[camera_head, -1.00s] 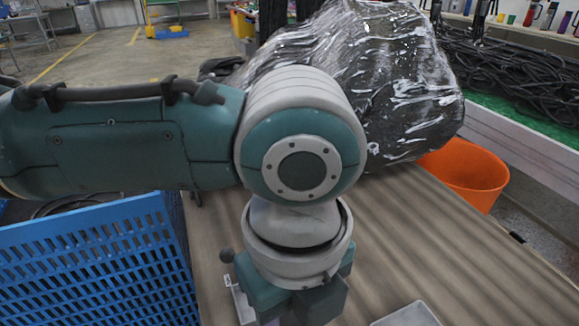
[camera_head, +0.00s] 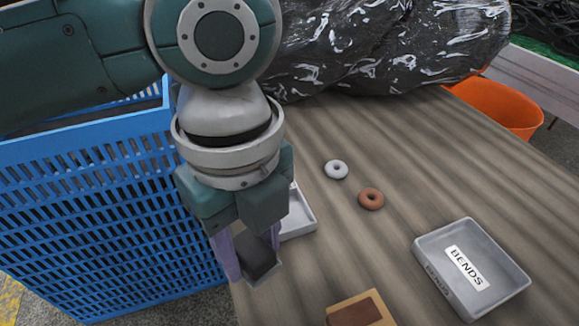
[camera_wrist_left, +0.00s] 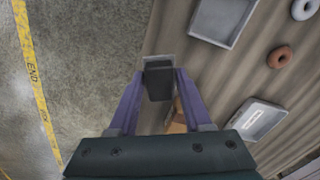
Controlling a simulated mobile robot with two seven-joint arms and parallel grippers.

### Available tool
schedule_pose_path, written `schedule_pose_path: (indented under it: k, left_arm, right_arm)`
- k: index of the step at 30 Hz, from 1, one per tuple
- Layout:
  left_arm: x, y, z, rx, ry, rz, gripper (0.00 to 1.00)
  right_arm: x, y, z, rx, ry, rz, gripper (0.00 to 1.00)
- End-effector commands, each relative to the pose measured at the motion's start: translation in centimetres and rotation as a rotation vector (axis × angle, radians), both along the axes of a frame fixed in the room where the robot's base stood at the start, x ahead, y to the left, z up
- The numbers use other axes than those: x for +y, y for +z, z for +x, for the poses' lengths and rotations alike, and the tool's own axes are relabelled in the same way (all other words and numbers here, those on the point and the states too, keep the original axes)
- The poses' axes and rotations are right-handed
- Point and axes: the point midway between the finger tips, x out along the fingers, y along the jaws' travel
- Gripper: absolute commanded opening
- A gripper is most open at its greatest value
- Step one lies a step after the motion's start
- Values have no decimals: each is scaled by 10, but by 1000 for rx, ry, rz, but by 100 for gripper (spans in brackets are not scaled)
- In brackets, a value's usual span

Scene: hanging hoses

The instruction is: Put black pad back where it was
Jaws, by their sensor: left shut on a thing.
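The black pad (camera_head: 260,256) is between the purple fingers of my left gripper (camera_head: 246,258), which is shut on it. In the left wrist view the pad (camera_wrist_left: 158,82) also shows between the fingertips (camera_wrist_left: 158,84). A light grey piece (camera_wrist_left: 156,61) shows beside the pad's far end; I cannot tell whether it is part of the pad or a separate holder. The gripper points down at the table's left edge, next to the blue crate. I cannot tell whether the pad touches the table. My right gripper is not in view.
A blue crate (camera_head: 110,215) stands left. On the table are a grey tray (camera_head: 302,222), a white ring (camera_head: 335,169), a brown ring (camera_head: 371,198), a BENDS tray (camera_head: 428,270) and a tan block (camera_head: 345,306). A plastic-wrapped bundle (camera_head: 400,50) and an orange bin (camera_head: 505,105) are behind.

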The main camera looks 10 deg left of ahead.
Motion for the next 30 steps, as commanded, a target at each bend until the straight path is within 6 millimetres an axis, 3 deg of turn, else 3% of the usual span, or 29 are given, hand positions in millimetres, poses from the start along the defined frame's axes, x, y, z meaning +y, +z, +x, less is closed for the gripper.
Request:
schedule_pose_path:
  k: [13,26,27,30]
  left_arm:
    - [0,-58,0,1,1,1,4]
    - [0,-64,0,-1,0,0,4]
    - [0,-64,0,-1,0,0,52]
    - [0,-63,0,-1,0,0,64]
  right_arm:
    - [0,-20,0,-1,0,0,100]
    - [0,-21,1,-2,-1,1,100]
    - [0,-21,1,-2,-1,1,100]
    - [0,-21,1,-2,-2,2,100]
